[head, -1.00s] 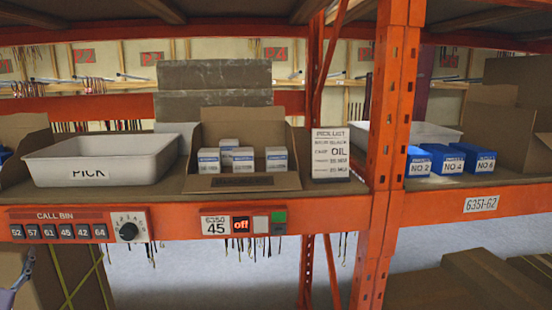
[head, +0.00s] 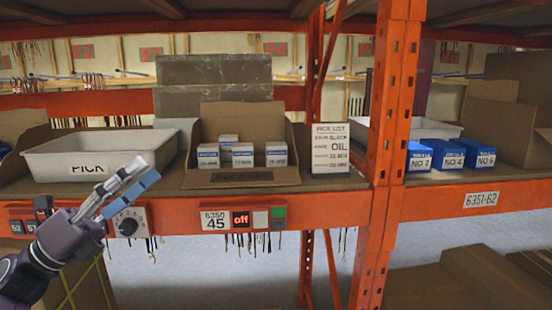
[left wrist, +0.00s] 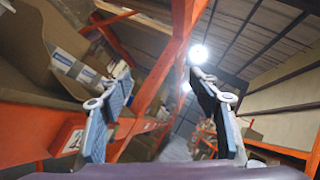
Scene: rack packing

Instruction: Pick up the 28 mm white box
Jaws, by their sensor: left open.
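Several small white boxes with blue bands stand in an open cardboard bin (head: 240,180) on the shelf, such as one at the left (head: 208,156), one in the middle (head: 242,156) and one at the right (head: 276,155). I cannot read which one is 28 mm. My left gripper (head: 138,184) is in front of the shelf edge, below and left of the bin, apart from the boxes. In the left wrist view its fingers (left wrist: 162,112) are spread with nothing between them, and white boxes (left wrist: 76,68) show at the upper left. My right gripper is not in view.
Blue boxes (head: 452,155) sit farther right. The orange shelf beam (head: 340,210) runs along the front.

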